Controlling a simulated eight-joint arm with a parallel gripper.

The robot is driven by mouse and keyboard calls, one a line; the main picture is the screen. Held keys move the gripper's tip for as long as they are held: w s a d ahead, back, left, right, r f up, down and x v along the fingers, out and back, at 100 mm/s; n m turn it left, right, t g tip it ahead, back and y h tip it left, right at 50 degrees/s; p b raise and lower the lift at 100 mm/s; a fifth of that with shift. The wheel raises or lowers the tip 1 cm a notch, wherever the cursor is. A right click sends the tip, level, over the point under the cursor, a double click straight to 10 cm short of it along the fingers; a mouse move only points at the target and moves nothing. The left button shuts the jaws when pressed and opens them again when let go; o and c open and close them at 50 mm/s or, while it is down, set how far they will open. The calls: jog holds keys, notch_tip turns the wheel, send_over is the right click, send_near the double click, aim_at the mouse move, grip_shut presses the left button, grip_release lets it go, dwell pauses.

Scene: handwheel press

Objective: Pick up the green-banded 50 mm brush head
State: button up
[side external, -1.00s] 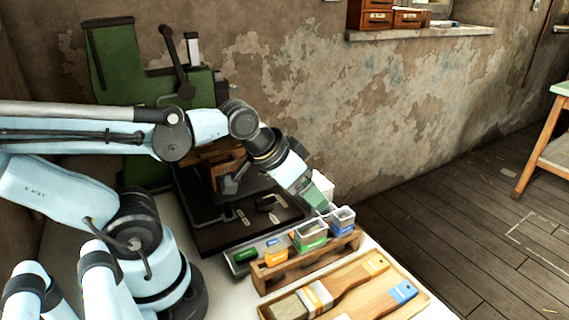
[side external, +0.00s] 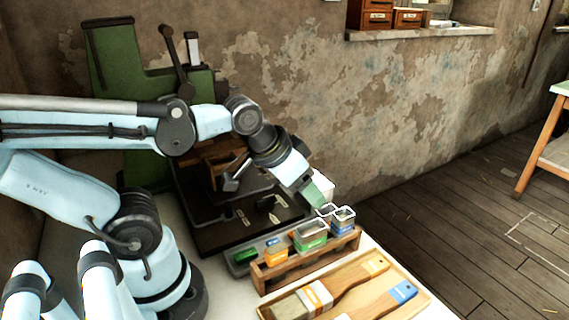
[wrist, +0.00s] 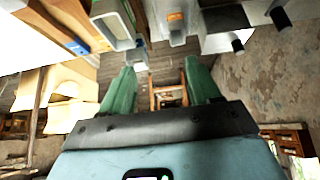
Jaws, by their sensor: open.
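In the side external view, a green-banded head (side external: 311,242) with a pale rectangular rim stands in the wooden rack (side external: 290,270), between an orange-banded one (side external: 276,254) and a blue-banded one (side external: 343,220). The printed size cannot be read. My gripper (side external: 322,203) has green fingers and points down and to the right, above and behind the rack, near the green- and blue-banded heads. In the wrist view my gripper (wrist: 159,67) is open, with nothing seen between its fingers. A rectangular rim (wrist: 119,27) shows just beyond the left finger; its band is unclear.
A grey tray behind the rack holds a small green piece (side external: 245,255). A wooden tray (side external: 414,310) with brushes lies in front of the rack. The green press (side external: 125,75) stands at the back left. The wall is behind the bench; open floor lies to the right.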

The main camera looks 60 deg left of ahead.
jog(key=d+r+g, duration=0.3)
jog(key=r+g, duration=0.2)
jog(key=g, duration=0.1)
send_over(311, 232)
jog(key=shift+g, duration=0.4)
jog(key=f, duration=0.6)
jog(key=shift+a+f, duration=0.25)
jog(key=shift+f, duration=0.05)
jog(key=shift+d+f, duration=0.2)
jog(key=shift+f, duration=2.4)
grip_shut()
jog(key=shift+r, duration=0.1)
